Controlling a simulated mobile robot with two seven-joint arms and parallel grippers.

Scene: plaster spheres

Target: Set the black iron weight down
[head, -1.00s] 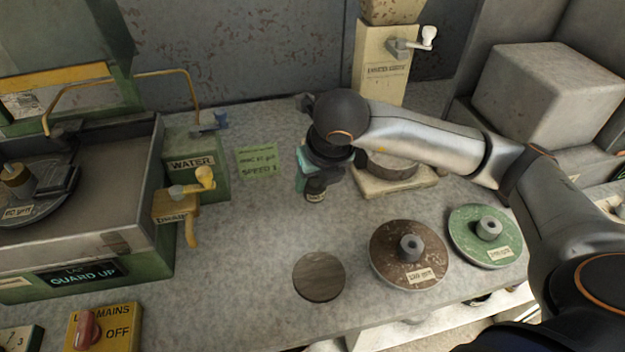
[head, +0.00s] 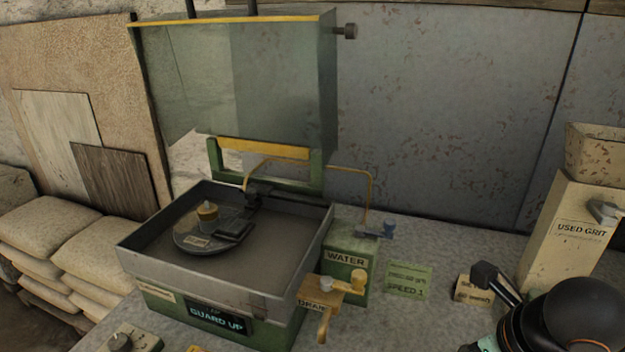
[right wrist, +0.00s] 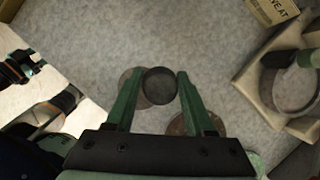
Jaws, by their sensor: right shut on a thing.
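The black iron weight (right wrist: 160,86) shows in the right wrist view as a dark round disc between the green fingers of my right gripper (right wrist: 157,82). The gripper is shut on it, above the grey worktop. A brownish round disc or patch (right wrist: 130,88) lies below, partly hidden by the weight and a finger. How far the weight is above the worktop I cannot tell. In the head view only my right arm's dark wrist shows at the lower right corner; the weight is out of that view. What looks like my left gripper (right wrist: 27,62) is at the wrist view's left edge, its jaws unclear.
The lap machine's tray (head: 140,248) stands left, its guard (head: 240,80) raised. The green WATER box (head: 346,265), yellow-handled DRAIN tap (head: 345,285) and speed note (head: 407,281) are beside it. The USED GRIT box (head: 575,235) is at right.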

